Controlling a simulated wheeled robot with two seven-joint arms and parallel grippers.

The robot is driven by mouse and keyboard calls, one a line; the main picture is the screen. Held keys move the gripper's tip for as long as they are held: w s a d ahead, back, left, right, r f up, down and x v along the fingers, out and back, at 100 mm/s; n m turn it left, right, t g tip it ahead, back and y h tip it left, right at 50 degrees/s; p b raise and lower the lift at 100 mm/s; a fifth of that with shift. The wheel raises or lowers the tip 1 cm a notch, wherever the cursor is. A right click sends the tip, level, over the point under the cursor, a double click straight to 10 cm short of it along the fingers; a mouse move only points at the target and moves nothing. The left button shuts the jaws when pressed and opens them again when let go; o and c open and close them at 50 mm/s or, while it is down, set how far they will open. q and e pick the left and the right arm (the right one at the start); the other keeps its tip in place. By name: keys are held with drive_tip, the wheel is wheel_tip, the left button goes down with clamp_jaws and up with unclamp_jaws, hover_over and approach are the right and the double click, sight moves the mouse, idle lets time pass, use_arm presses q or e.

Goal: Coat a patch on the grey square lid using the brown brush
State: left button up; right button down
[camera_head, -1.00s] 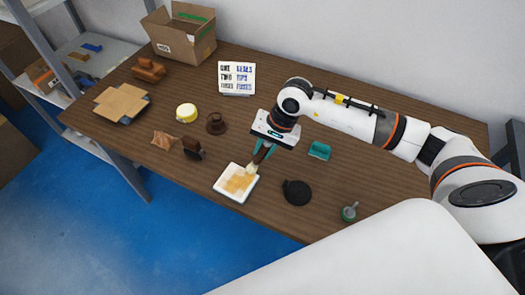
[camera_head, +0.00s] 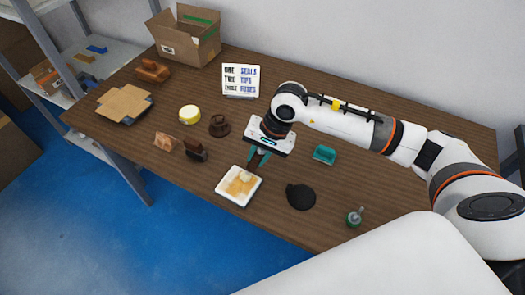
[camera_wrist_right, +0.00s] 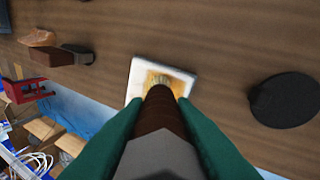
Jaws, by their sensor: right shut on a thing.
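The grey square lid (camera_head: 224,194) lies near the front edge of the table and looks pale, almost white. A yellow-tan coated patch (camera_head: 240,183) covers much of its middle. My right gripper (camera_head: 258,160) is above the lid's far side, its teal fingers shut on the brown brush (camera_wrist_right: 158,112). In the right wrist view the brush points away from the camera, and its pale bristles (camera_wrist_right: 160,78) overlap the patch on the lid (camera_wrist_right: 145,68). I cannot tell whether they touch. My left gripper is not in view.
A dark brown block-like item (camera_head: 195,149) and a brown mug-like item (camera_head: 219,126) stand to the left. A teal object (camera_head: 324,154) is right of the gripper.

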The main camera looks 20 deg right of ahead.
drive_tip(key=s+a+b, duration=0.2)
drive_tip(key=s+a, duration=0.2)
drive_tip(key=a, duration=0.2)
idle(0.7)
drive_tip(key=shift+b, duration=0.35)
drive_tip(key=w+d+b, duration=0.3)
drive_tip(key=w+b, duration=0.1)
drive_tip(key=b, duration=0.1)
drive_tip(key=shift+d+f, duration=0.15)
drive_tip(key=shift+d, duration=0.2)
drive_tip(key=shift+w+d+b, duration=0.35)
drive_tip(key=shift+w+d, duration=0.05)
drive_tip(key=shift+d, duration=0.1)
drive_tip(key=w+d+b, duration=0.1)
drive_tip(key=d+b, duration=0.1)
drive_tip(key=shift+w+d, duration=0.3)
drive_tip(key=shift+w, duration=0.1)
